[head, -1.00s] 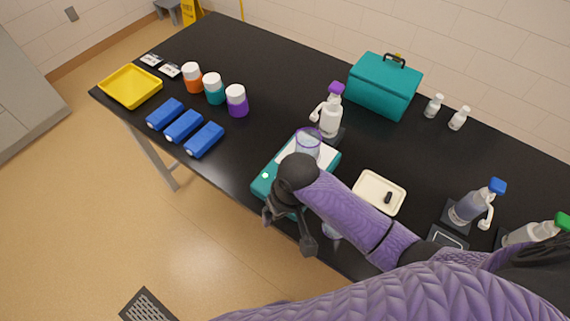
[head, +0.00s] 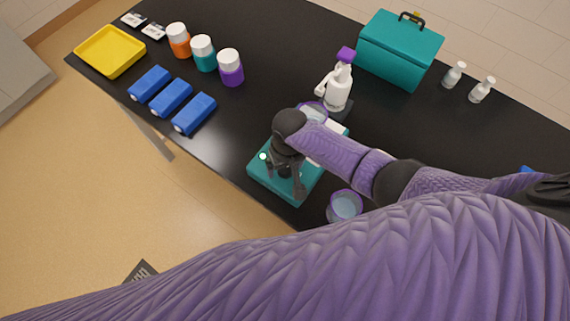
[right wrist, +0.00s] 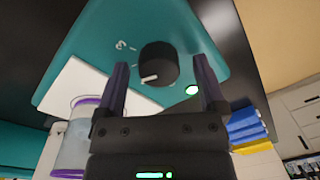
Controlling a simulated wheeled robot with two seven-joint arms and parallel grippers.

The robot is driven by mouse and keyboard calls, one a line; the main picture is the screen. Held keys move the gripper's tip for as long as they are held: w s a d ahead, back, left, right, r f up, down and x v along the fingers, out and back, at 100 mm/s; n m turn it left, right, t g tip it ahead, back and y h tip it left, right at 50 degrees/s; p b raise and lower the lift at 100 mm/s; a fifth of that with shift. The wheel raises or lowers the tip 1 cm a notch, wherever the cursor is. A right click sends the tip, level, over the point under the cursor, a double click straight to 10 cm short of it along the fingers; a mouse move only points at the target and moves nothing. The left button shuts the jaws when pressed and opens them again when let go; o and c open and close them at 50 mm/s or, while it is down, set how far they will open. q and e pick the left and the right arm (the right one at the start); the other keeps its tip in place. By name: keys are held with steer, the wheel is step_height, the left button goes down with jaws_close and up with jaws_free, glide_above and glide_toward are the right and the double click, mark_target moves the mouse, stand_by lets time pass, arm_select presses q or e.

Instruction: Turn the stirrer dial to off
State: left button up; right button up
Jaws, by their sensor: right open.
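The teal stirrer (head: 258,173) stands near the front edge of the black table, partly hidden by my right arm in the head view. In the right wrist view its teal top (right wrist: 190,35) carries a round black dial (right wrist: 158,63) with a white pointer mark and faint markings beside it. A green light (right wrist: 192,90) shows near the dial. My right gripper (head: 287,193) is over the stirrer; in the right wrist view its open fingers (right wrist: 160,80) stand on either side of the dial, with gaps on both sides. My left gripper is not in view.
A beaker with a purple rim (head: 313,112) is on the stirrer's white plate, and another beaker (head: 345,205) stands right of the stirrer. A white bottle with a purple top (head: 338,88) is behind. Blue blocks (head: 171,98) lie to the left. A teal case (head: 400,50) stands at the back.

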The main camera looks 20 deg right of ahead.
steer(key=shift+w, duration=0.1)
steer(key=shift+c, duration=0.9)
jaws_close()
